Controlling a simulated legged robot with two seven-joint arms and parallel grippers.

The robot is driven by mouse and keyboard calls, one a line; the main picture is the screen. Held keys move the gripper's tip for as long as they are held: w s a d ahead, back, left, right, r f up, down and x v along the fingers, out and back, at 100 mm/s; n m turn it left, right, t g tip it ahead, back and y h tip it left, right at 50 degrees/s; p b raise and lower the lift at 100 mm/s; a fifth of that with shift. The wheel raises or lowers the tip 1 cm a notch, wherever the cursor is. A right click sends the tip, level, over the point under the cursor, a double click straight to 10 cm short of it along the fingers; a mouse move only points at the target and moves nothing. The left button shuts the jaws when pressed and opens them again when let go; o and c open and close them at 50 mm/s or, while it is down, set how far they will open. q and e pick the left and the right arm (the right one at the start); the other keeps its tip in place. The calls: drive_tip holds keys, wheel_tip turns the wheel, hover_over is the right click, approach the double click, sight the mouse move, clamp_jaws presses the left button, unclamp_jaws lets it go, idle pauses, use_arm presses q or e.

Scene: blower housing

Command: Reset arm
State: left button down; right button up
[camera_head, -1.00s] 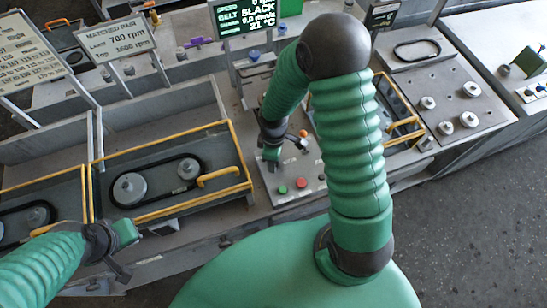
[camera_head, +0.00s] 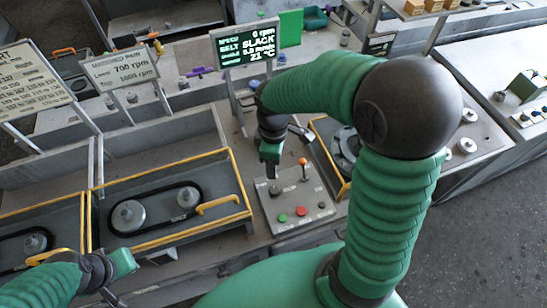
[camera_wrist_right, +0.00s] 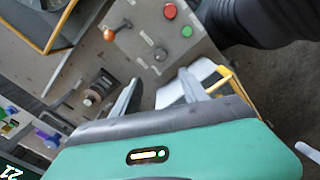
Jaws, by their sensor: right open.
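My right arm rises from the lower right, bends at a dark elbow and reaches left in the head view. Its gripper (camera_head: 272,174) hangs by the back left of the grey control panel (camera_head: 270,212). In the right wrist view the two fingers (camera_wrist_right: 158,93) are spread with nothing between them. The panel carries a green button (camera_head: 283,218), a red button (camera_head: 301,211) and an orange-knobbed lever (camera_head: 302,162); these also show in the wrist view. My left gripper (camera_head: 112,298) is low at the left edge, small and partly cut off; its opening is unclear.
A yellow-railed bay (camera_head: 160,220) with a belt on two pulleys lies left of the panel. A display (camera_head: 246,46) reads 0 rpm, SLACK. Sign boards (camera_head: 120,68) stand at the back left. Open floor (camera_head: 490,230) lies at the right.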

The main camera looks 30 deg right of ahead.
drive_tip(key=shift+w+r, duration=0.1)
drive_tip(key=shift+r, duration=0.5)
